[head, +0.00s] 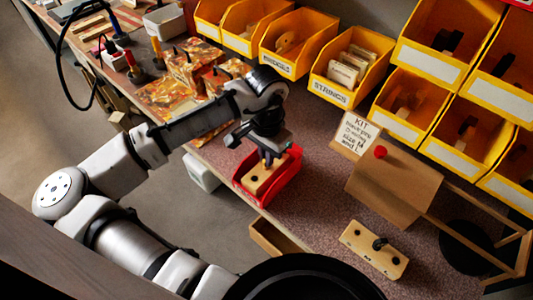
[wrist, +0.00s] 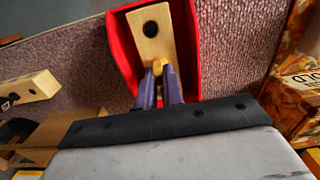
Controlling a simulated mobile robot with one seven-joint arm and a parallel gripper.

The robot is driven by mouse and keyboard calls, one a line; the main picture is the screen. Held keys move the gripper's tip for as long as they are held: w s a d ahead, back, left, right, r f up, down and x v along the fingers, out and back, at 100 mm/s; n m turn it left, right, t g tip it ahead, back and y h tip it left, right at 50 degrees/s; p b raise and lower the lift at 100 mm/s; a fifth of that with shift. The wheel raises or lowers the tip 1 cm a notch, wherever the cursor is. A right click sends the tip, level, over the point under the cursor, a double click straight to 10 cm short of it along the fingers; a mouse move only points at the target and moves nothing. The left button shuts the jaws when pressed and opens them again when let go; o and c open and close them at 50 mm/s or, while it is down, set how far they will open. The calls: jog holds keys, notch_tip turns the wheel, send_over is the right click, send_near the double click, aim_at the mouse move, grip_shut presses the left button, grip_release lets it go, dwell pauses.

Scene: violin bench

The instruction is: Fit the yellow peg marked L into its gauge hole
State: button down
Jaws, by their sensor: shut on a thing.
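My gripper (wrist: 158,86) points down over the red bin (wrist: 119,50) and is shut on a small yellow piece, likely the yellow peg (wrist: 158,66). Only a bit of it shows between the purple fingertips, and no L mark is readable. A pale wooden block with a dark round hole (wrist: 152,40) lies in the red bin. The fingertips are at the block's near end. Whether the peg is in a hole there or above it is hidden. In the head view my gripper (head: 268,158) is over the same block (head: 258,182), one dark hole showing.
Another wooden block (head: 366,257) with a black peg standing in it lies on the right of the bench (head: 315,210). A wooden stand (head: 394,190) with a kit card is behind it. Yellow bins (head: 290,45) line the back. Amber-patterned boxes (head: 185,68) stand left of the red bin.

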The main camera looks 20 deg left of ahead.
jog(key=shift+r+p, duration=0.7)
jog(key=shift+p, duration=0.05)
dwell(1.2)
jog(key=shift+r+p, duration=1.55)
jog(key=shift+r, duration=0.1)
jog(key=shift+r, duration=0.1)
notch_tip(320, 180, up, 7)
jog(key=p, duration=0.4)
jog(key=shift+p, duration=0.4)
jog(key=shift+d, duration=0.1)
